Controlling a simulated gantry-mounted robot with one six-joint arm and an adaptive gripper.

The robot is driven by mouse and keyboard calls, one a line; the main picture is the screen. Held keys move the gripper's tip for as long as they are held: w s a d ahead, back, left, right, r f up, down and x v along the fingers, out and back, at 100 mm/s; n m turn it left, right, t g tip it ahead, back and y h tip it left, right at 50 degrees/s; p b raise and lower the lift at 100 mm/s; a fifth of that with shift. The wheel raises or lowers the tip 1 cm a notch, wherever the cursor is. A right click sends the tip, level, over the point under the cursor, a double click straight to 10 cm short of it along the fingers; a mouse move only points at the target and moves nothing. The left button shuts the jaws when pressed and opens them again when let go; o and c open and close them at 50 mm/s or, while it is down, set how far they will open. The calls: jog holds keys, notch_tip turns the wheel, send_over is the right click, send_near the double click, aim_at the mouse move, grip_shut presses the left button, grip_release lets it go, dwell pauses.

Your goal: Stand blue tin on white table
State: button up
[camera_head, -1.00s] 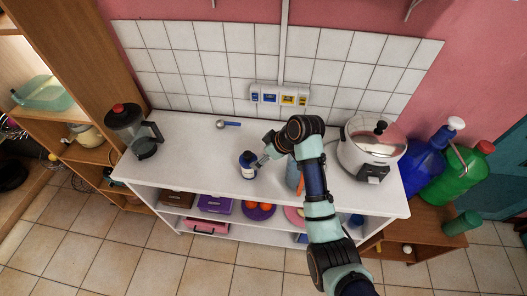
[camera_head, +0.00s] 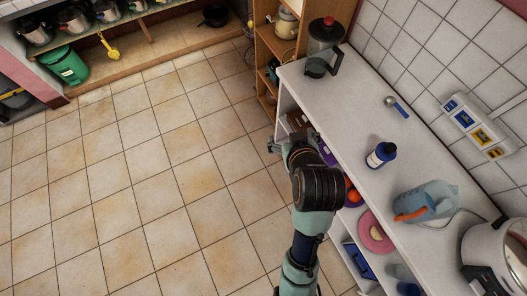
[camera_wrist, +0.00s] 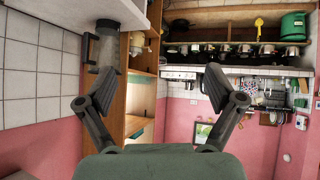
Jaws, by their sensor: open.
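My gripper (camera_head: 274,144) is to the left of the tin, out in front of the table's edge and clear of the tin. In the wrist view my gripper (camera_wrist: 156,90) is open, with nothing between its fingers. The tin is not in the wrist view.
On the table are a coffee maker (camera_head: 324,50), a blue-handled spoon (camera_head: 396,106), a pale blue jug (camera_head: 428,200) and a white cooker (camera_head: 497,255). Lower shelves hold a pink plate (camera_head: 376,236). Open tiled floor (camera_head: 150,170) lies to the left.

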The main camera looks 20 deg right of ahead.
jog(key=s+a+r+t+y, duration=0.1)
jog(key=s+a+r, duration=0.1)
jog(key=a, duration=0.5)
jog(key=s+a+r+t, duration=0.2)
jog(key=s+a+r, duration=0.1)
jog(key=a, duration=0.5)
jog(key=shift+r+n+y, duration=0.3)
jog(key=shift+r+y, duration=0.1)
jog(key=shift+r, duration=0.25)
